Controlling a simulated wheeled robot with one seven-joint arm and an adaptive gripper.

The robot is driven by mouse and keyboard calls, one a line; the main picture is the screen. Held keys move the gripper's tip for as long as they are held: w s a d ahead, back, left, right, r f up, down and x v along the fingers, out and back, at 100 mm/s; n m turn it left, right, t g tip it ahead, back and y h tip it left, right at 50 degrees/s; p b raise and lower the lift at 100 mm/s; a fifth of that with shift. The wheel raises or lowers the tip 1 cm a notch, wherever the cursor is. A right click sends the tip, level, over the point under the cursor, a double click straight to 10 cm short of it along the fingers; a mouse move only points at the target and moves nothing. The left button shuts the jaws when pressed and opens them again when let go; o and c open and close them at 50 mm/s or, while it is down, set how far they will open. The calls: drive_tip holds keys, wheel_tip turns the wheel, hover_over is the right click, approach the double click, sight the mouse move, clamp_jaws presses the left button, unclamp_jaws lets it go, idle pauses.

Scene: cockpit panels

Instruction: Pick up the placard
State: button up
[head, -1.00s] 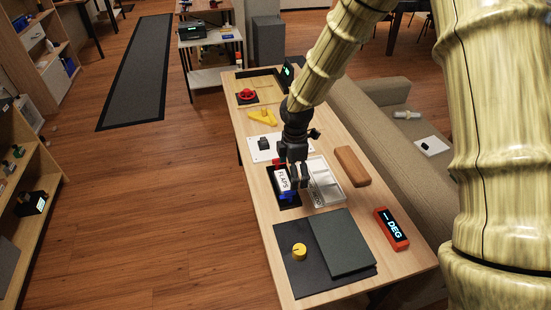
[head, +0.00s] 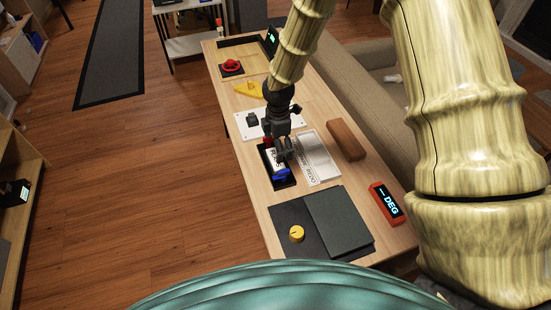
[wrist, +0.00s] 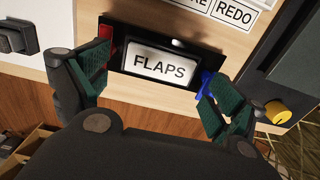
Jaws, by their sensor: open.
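The white placard (wrist: 160,66) reads "FLAPS" in black letters. It sits in a black holder (wrist: 128,48) on the wooden table, with a red part (wrist: 106,33) at its left end and a blue part (wrist: 206,78) at its right end in the wrist view. In the head view the placard (head: 276,160) is partly hidden by my gripper (head: 284,150), which is low over it. In the wrist view my gripper (wrist: 158,72) is open, its green-padded fingers at either end of the placard. I cannot tell whether they touch it.
A white labelled panel (head: 318,160) lies right of the holder, with a brown block (head: 346,139) beyond it. A dark board with a yellow knob (head: 297,234) and an orange "DEG" display (head: 386,204) are nearer. A white switch panel (head: 268,124) and red wheel (head: 231,66) are farther back.

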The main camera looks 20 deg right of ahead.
drive_tip(key=shift+s+f, duration=0.2)
drive_tip(key=shift+d+f+p, duration=0.1)
drive_tip(key=shift+f+p, duration=1.1)
drive_tip(key=shift+f, duration=1.2)
drive_tip(key=c, duration=0.6)
